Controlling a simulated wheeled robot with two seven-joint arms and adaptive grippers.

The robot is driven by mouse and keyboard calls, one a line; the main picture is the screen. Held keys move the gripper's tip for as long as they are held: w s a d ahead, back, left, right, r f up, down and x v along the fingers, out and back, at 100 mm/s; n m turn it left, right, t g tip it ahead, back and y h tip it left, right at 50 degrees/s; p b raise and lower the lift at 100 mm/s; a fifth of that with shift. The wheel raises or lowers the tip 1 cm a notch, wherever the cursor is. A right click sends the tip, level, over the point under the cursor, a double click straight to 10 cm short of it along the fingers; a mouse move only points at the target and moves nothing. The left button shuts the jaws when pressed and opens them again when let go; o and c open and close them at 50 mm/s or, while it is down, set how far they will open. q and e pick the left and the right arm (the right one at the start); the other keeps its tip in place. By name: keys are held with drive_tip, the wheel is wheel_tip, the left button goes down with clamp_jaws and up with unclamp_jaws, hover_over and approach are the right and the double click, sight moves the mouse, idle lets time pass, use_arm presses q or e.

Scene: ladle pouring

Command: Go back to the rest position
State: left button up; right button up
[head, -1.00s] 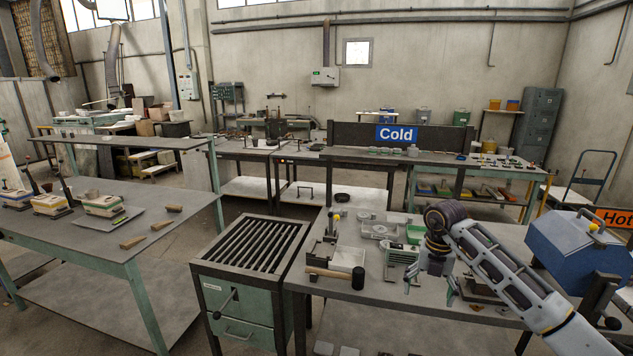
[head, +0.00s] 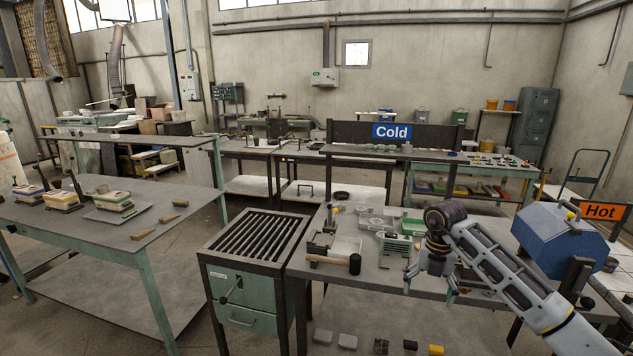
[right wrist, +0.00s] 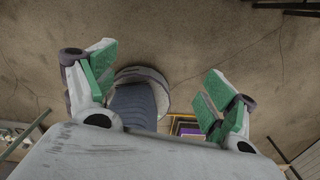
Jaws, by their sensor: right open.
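My right gripper (head: 430,288) hangs from my arm over the front part of the right-hand work table, with its fingers pointing down. It is open, and nothing shows between its fingers. In the right wrist view the green finger pads (right wrist: 160,92) stand wide apart, with floor and a round grey shape behind them. My left gripper is not in view. No ladle can be made out clearly.
The work table (head: 390,285) carries a mallet (head: 333,262), metal boxes and a blue housing (head: 557,238) near an orange "Hot" sign (head: 603,211). A slatted-top cabinet (head: 250,245) stands left of it.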

drive_tip(key=a+f+m+t+y, duration=0.2)
drive_tip(key=a+f+m+y, duration=0.1)
drive_tip(key=a+f+y, duration=1.2)
drive_tip(key=s+d+f+m+t+h, duration=0.1)
drive_tip(key=d+f+m+t+h, duration=0.15)
drive_tip(key=f+m+t, duration=0.6)
drive_tip(key=d+f+m+t+h, duration=0.1)
drive_tip(key=d+f+m+h, duration=0.2)
drive_tip(key=f, duration=1)
drive_tip(key=s+d+f+m+g+h, duration=0.1)
drive_tip(key=s+d+f+m+h, duration=0.35)
drive_tip(key=s+f, duration=0.65)
drive_tip(key=s+d+f+m+g+h, duration=0.25)
drive_tip(key=s+d+f+m, duration=0.2)
drive_tip(key=s+f, duration=0.65)
drive_tip(key=s+f+m+g+h, duration=0.1)
drive_tip(key=s+f, duration=0.3)
drive_tip(key=s, duration=0.6)
drive_tip(key=s+f+m+g, duration=0.2)
drive_tip(key=s+f+g, duration=0.1)
drive_tip(key=s, duration=0.7)
drive_tip(key=s+f+m+g+h, duration=0.1)
drive_tip(key=s+f, duration=0.4)
drive_tip(key=s, duration=0.6)
drive_tip(key=shift+a+m+g+h, duration=0.15)
drive_tip(key=shift+m+g+h, duration=0.2)
drive_tip(key=shift+g, duration=0.55)
